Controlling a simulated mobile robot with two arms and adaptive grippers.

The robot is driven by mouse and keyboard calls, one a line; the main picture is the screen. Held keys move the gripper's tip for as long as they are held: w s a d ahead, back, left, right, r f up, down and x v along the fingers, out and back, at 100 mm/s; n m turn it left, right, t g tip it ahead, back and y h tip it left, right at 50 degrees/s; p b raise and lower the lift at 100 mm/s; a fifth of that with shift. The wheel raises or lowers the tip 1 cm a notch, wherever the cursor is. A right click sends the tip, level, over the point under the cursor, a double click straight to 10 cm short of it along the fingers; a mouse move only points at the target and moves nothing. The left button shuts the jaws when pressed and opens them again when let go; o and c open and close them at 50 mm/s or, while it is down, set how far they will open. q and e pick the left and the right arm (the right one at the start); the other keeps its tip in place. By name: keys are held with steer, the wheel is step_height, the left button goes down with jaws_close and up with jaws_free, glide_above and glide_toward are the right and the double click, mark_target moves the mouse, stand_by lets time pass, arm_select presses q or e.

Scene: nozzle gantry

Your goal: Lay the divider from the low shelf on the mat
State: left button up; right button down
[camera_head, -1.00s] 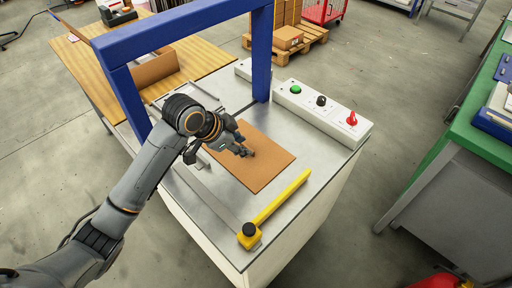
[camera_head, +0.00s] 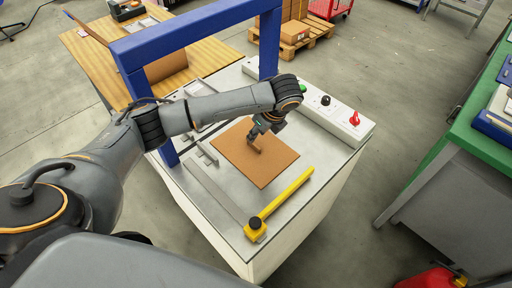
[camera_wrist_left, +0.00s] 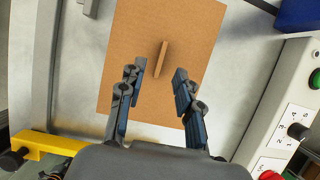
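A brown rectangular mat (camera_head: 270,172) lies on the grey metal top under the blue gantry; it also shows in the left wrist view (camera_wrist_left: 200,25). A small, thin wooden strip, seemingly the divider (camera_wrist_left: 161,59), is over the mat in the left wrist view. Whether it lies flat or stands on edge, I cannot tell. My left gripper (camera_head: 257,142) points down over the mat. In the left wrist view its fingers (camera_wrist_left: 158,85) are spread, with clear gaps to the strip, which shows beyond the tips. My right gripper is out of view, and I cannot make out a low shelf.
The blue gantry frame (camera_head: 190,33) spans the top behind my arm. A white control box (camera_head: 335,118) with green, black and red controls lies along the right edge. A yellow bar (camera_head: 285,195) lies at the front right. A green bench (camera_head: 470,125) stands farther right.

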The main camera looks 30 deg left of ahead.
mark_target(254, 144)
arm_select(q)
steer(key=x, duration=0.4)
steer(key=p+x, duration=0.1)
steer(key=x, duration=0.2)
steer(key=shift+w+d+f, duration=0.15)
steer(key=shift+d+f, duration=0.1)
steer(key=shift+d, duration=0.05)
steer(key=shift+c, duration=0.4)
jaws_close()
